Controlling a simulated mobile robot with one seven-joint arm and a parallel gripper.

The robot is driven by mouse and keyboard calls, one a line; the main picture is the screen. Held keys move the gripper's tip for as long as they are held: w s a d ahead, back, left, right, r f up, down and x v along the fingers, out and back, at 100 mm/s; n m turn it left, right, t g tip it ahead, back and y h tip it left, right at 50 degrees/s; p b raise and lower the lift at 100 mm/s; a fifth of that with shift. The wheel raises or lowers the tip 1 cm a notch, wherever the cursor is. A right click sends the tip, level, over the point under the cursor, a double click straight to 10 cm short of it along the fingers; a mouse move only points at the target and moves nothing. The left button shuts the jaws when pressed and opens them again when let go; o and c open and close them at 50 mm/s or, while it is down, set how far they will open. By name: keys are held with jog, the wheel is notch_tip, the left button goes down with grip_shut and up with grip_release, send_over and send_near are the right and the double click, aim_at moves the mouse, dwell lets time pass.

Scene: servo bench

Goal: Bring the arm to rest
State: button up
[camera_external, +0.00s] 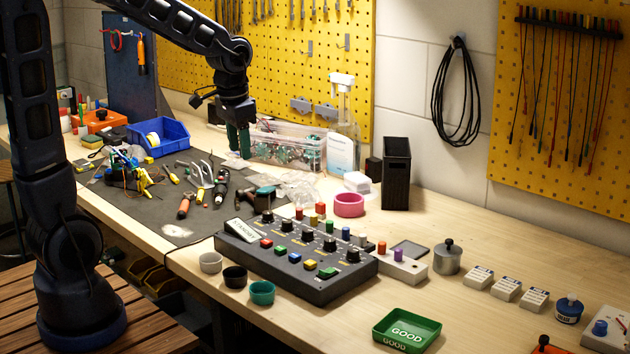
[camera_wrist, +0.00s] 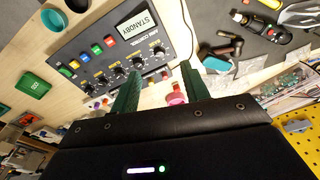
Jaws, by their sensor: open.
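My gripper (camera_external: 239,148) hangs open and empty, pointing down, above the back of the bench, over the dark mat's far edge and in front of the clear bin. Its two green fingers stand apart in the wrist view (camera_wrist: 161,72), with nothing between them. A black control box (camera_external: 300,283) stands on the bench, right of and nearer the camera than the gripper.
A clear bin (camera_external: 286,146) of green parts and a blue bin (camera_external: 160,137) stand at the back. Three small cups, including a teal one (camera_external: 262,292), line the front edge. A green GOOD tray (camera_external: 378,329) lies right.

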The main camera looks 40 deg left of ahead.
jog(key=s+a+r+n+t, duration=0.1)
jog(key=s+a+r, duration=0.1)
jog(key=s, duration=0.7)
jog(key=s+a+r+n+t, duration=0.1)
jog(key=s+r, duration=0.4)
jog(key=s, duration=0.5)
jog(key=shift+s+a+r+n+t, duration=0.25)
jog(key=shift+a+n+t, duration=0.2)
jog(key=shift+t, duration=0.25)
jog(key=shift+w, duration=0.15)
dwell(1.4)
